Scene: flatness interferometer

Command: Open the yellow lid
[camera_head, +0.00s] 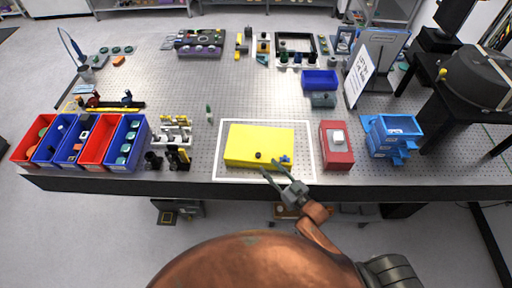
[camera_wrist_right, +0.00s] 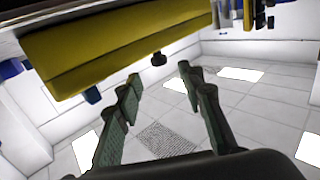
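The yellow lid (camera_head: 262,138) is on a box on the perforated table, inside a white outline, and looks closed. A dark knob (camera_head: 258,155) sits at its front side. In the right wrist view the yellow lid (camera_wrist_right: 120,42) fills the upper left, with the knob (camera_wrist_right: 158,59) at its lower edge. My right gripper (camera_head: 272,168) is at the front edge of the table, just in front of the lid. In the right wrist view its fingers (camera_wrist_right: 164,85) are spread, with nothing between them, and the knob is beyond the fingertips. My left gripper is not in view.
A red box (camera_head: 337,155) with a white top piece stands right of the lid, with blue bins (camera_head: 391,122) beyond it. Small black and yellow parts (camera_head: 178,157) and red and blue bins (camera_head: 103,122) stand left. The table behind the lid has free room.

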